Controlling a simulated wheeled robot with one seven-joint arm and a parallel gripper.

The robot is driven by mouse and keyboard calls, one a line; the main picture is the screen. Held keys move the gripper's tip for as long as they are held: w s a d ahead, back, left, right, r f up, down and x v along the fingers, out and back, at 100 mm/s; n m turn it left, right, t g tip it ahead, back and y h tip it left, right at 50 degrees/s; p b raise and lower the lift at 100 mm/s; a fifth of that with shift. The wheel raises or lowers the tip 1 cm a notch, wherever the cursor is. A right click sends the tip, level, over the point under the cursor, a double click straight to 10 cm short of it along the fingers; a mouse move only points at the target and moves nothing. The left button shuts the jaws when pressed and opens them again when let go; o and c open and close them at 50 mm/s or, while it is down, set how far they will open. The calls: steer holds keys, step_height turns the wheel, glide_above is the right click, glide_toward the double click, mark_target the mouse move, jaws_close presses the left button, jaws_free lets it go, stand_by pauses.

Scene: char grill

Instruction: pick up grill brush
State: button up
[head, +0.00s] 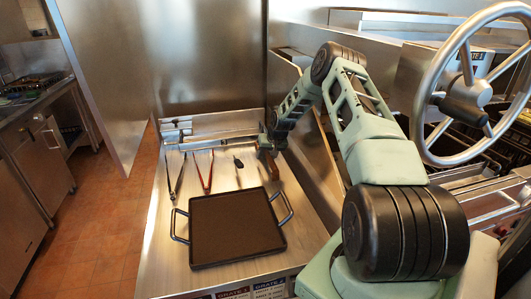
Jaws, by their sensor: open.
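My arm reaches out from the right to the far right corner of the steel counter (160,210). My gripper (271,146) is small in the head view and hangs low over that corner; it is open. A brown, wood-coloured piece (268,164) shows just below the gripper and looks like part of the grill brush. The gripper and arm cover its upper part, so its full shape and any bristles are hidden. I cannot tell whether the fingers touch it or are around it.
A black griddle pan (236,226) with two side handles lies at the front. Dark tongs (175,177), red-handled tongs (204,174) and a small dark tool (238,162) lie behind it. Grey bars (205,143) run along the back. A handwheel (474,88) stands at right.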

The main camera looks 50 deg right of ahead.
jaws_close()
step_height(320, 180, up, 9)
steer(key=b, duration=0.3)
steer(key=shift+f+b, duration=0.2)
steer(key=shift+b, duration=0.15)
steer(key=shift+r, duration=0.75)
steer(key=c, duration=1)
jaws_free()
